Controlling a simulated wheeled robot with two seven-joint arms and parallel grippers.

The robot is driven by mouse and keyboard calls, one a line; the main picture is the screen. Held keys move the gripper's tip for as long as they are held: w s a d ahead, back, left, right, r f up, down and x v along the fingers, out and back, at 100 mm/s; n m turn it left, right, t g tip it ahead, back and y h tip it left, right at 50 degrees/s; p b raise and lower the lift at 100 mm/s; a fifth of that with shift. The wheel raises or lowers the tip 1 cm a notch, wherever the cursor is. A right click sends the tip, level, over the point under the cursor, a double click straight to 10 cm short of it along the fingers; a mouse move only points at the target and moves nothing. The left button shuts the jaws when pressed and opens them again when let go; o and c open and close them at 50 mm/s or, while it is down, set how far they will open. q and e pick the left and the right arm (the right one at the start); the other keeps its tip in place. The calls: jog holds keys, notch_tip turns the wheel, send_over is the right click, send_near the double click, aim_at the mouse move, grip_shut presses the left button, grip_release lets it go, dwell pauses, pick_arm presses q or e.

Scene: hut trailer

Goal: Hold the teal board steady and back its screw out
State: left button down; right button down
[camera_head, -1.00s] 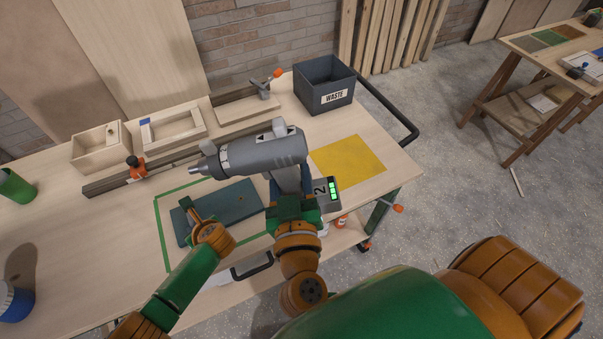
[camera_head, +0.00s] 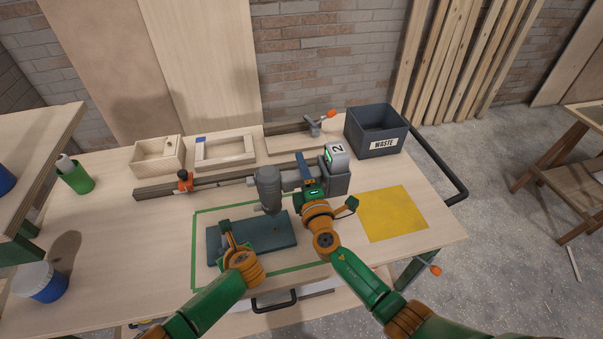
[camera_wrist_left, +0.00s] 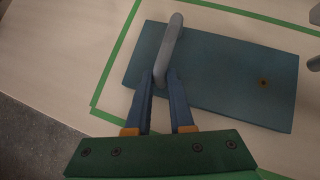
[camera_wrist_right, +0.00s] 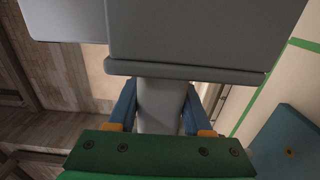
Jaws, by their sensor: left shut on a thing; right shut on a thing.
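The teal board (camera_head: 284,241) lies flat inside a green tape outline on the bench. A grey handle (camera_wrist_left: 170,48) stands up from its left part. My left gripper (camera_head: 229,243) is shut on this handle; its fingers (camera_wrist_left: 160,85) flank it in the left wrist view. A small brownish spot, seemingly the screw (camera_wrist_left: 264,83), shows on the board's right part. My right gripper (camera_head: 308,190) is shut on the grip of a grey power driver (camera_head: 270,186). The driver's nose points down above the board's far edge, apparently apart from it. Its bit tip is unclear.
A grey WASTE bin (camera_head: 375,133) stands at the back right, with a yellow mat (camera_head: 394,214) nearer. A wooden box (camera_head: 160,155), a frame (camera_head: 225,150) and a rail with an orange clamp (camera_head: 184,181) line the back. A green cup (camera_head: 76,177) stands left.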

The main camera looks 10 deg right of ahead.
jog(key=shift+w+r, duration=0.1)
notch_tip(320, 180, down, 6)
jog(key=shift+r, duration=0.2)
dwell(0.4)
dwell(0.6)
jog(key=shift+f, duration=0.6)
jog(key=shift+f, duration=0.1)
pick_arm(q)
jog(key=shift+r, duration=0.1)
pick_arm(e)
jog(key=shift+s+r, duration=0.25)
jog(key=shift+r, duration=0.05)
dwell(0.7)
jog(key=shift+w+r, duration=0.2)
jog(key=shift+r, duration=0.2)
dwell(0.5)
